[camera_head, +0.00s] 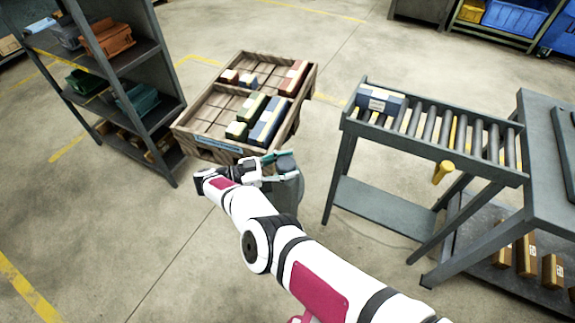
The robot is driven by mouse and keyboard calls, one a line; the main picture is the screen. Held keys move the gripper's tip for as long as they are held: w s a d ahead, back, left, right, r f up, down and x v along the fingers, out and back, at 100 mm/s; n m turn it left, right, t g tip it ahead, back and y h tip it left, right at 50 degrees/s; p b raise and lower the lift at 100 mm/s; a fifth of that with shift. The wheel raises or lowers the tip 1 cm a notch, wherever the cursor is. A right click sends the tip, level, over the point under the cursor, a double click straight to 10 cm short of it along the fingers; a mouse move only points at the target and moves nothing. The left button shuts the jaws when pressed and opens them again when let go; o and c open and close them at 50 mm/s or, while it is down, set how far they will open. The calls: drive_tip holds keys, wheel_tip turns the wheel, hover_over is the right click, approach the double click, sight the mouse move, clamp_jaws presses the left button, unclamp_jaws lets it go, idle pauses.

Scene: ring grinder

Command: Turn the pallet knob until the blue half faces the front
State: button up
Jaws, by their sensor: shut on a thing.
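The wooden pallet (186,139) stands on the floor left of centre, divided into compartments that hold several coloured boxes. A small label plate is on its front side. A dark grey-blue round knob (286,162) tops a grey post (288,195) at the pallet's front right corner. My gripper (279,161) reaches it from the left, with its teal fingers shut around the knob. The fingers cover part of the knob's side, and the split of its colours cannot be made out. I cannot tell which way a blue half faces.
A roller conveyor (440,127) with a blue-and-white box (380,101) stands right of the post. A grey shelf (150,85) with bins stands left of the pallet. A grey bench (535,170) is at the far right. Open floor (110,235) lies at the front left.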

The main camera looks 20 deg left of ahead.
idle(0.4)
drive_tip(key=o, duration=1.2)
drive_tip(key=shift+a, duration=0.1)
drive_tip(key=shift+d+t+p, duration=0.2)
drive_tip(key=shift+t+p, duration=0.1)
drive_tip(key=shift+p, duration=0.1)
drive_tip(key=shift+n+t+y+p, duration=0.3)
drive_tip(key=shift+n+p, duration=0.05)
drive_tip(key=shift+n, duration=0.15)
drive_tip(key=shift+n+t+y+p, duration=0.3)
drive_tip(key=shift+t+y+p, duration=0.1)
drive_tip(key=shift+y, duration=0.1)
